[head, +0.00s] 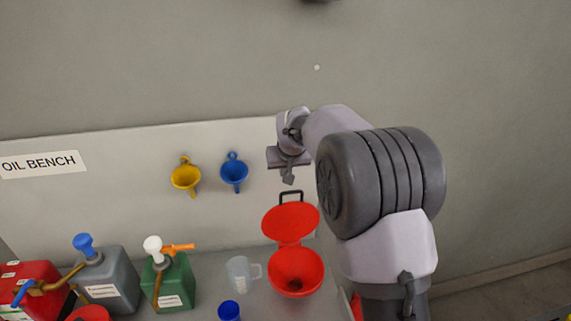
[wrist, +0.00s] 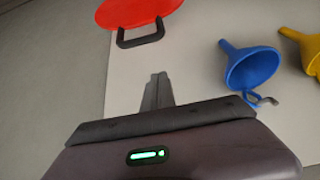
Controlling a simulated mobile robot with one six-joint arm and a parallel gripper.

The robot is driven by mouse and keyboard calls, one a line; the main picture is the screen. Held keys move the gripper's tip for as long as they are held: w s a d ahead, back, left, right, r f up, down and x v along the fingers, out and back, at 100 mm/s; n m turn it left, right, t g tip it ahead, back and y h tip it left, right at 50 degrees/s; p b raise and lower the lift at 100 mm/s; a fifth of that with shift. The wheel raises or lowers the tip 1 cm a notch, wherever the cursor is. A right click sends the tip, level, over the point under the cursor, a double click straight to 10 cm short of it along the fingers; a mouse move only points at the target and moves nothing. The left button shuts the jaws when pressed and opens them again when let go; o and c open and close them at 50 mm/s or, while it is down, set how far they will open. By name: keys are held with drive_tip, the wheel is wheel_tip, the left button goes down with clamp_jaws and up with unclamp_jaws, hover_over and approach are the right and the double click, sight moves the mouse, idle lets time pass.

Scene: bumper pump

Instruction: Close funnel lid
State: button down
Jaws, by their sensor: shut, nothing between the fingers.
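The red funnel (head: 296,272) stands on the bench with its mouth facing up. Its red round lid (head: 291,222) is open, tilted up behind the mouth, with a dark loop handle (head: 291,195) at its top edge. The lid (wrist: 138,12) also shows at the top of the wrist view, cut by the frame edge, with its handle (wrist: 140,36) toward my gripper. My gripper (head: 288,179) is shut and empty, just above the handle in the head view. Its closed fingers (wrist: 158,88) point toward the handle in the wrist view and are apart from it.
A yellow funnel (head: 185,176) and a blue funnel (head: 234,172) hang on the back panel, left of my gripper. A clear jug (head: 240,272), a blue cup (head: 229,311) and a green can (head: 170,283) stand left of the red funnel.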

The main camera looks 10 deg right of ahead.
sight(286, 205)
drive_tip(key=s+f, duration=0.1)
drive_tip(key=s+f+b, duration=0.1)
drive_tip(key=f, duration=0.1)
drive_tip(key=shift+f, duration=0.15)
drive_tip(key=shift+s+f, duration=0.1)
drive_tip(key=shift+f+b, duration=0.1)
drive_tip(key=shift+b, duration=0.2)
